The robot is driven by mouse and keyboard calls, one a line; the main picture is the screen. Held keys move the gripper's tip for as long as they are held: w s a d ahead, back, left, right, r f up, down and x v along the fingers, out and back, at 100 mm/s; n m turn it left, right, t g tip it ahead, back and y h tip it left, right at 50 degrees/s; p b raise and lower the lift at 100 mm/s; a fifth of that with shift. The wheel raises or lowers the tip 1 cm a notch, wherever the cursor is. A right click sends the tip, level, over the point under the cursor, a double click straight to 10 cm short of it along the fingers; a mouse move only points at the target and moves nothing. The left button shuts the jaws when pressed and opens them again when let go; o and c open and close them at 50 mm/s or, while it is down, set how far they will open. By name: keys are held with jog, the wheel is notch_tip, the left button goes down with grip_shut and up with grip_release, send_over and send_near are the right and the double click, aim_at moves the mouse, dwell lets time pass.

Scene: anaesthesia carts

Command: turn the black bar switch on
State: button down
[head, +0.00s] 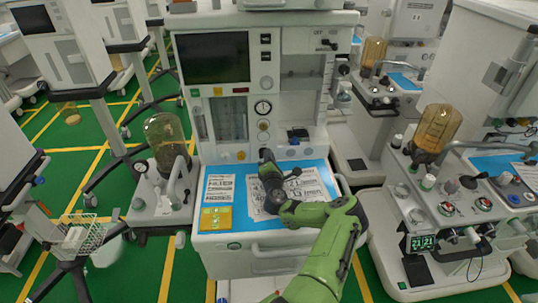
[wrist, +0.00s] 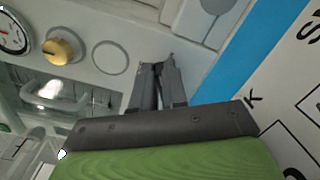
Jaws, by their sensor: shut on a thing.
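My gripper (head: 266,156) reaches over the blue-covered worktop to the lower front panel of the middle cart. In the wrist view my gripper (wrist: 159,66) has its two grey fingers close together at the pale panel. A small dark piece, the black bar switch (wrist: 158,72), shows between the fingertips. The fingers are shut on it and hide most of it, so its angle cannot be told. In the head view the hand covers it.
A gauge (head: 263,108) and a yellowish knob (head: 264,124) sit above my gripper. White printed sheets (head: 308,183) and a yellow label (head: 216,218) lie on the worktop. A side unit with an amber canister (head: 437,128) stands right; another with a glass canister (head: 166,140) stands left.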

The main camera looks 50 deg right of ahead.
dwell(0.4)
jog(key=c, duration=1.2)
grip_release()
jog(key=shift+o, duration=0.2)
